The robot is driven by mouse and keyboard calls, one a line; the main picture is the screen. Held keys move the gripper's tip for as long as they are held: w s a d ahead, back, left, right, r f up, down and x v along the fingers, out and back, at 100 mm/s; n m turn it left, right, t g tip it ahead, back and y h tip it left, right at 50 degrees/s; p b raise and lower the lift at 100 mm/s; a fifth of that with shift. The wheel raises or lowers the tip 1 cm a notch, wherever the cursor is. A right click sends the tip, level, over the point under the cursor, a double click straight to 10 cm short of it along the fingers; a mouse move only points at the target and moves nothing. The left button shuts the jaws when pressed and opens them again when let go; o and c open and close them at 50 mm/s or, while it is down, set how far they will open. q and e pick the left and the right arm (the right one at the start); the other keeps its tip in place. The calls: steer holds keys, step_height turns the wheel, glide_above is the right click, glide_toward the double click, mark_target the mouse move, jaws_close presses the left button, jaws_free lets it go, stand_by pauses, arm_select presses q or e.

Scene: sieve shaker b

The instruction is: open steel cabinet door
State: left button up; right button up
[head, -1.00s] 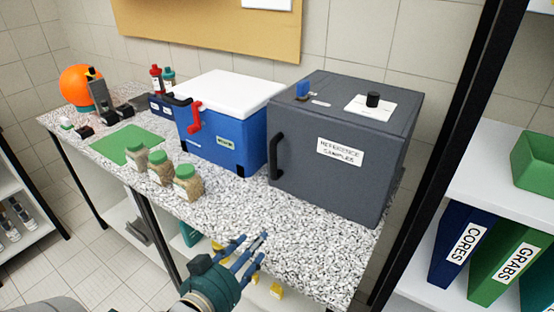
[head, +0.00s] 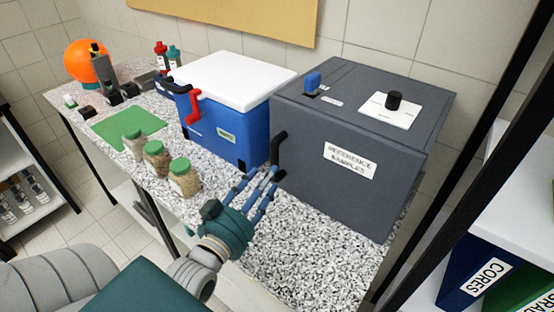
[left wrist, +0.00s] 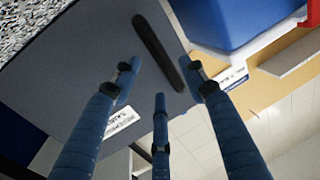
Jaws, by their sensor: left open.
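The dark grey steel cabinet (head: 330,190) stands on the right part of the speckled counter, its door shut, with a label reading "REFERENCE SAMPLES". Its black upright handle (head: 278,155) is on the left edge of the front. My left gripper (head: 262,182), teal with blue fingers, is open and empty just in front of the handle. In the left wrist view, the handle (left wrist: 160,52) lies ahead, between and beyond the spread fingers (left wrist: 158,85). I cannot tell whether any finger touches it. My right gripper is not in view.
A blue cooler (head: 225,130) with a white lid stands close left of the cabinet. Several green-lidded jars (head: 184,177) stand left of my gripper, beside a green mat (head: 128,127). The counter (head: 310,245) before the cabinet is clear.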

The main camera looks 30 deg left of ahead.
mark_target(277, 179)
arm_select(q)
steer(key=w, duration=0.2)
steer(key=w+p, duration=0.1)
steer(key=w, duration=0.4)
steer(key=shift+a, duration=0.4)
steer(key=shift+f, duration=0.1)
steer(key=shift+c, duration=1.3)
jaws_close()
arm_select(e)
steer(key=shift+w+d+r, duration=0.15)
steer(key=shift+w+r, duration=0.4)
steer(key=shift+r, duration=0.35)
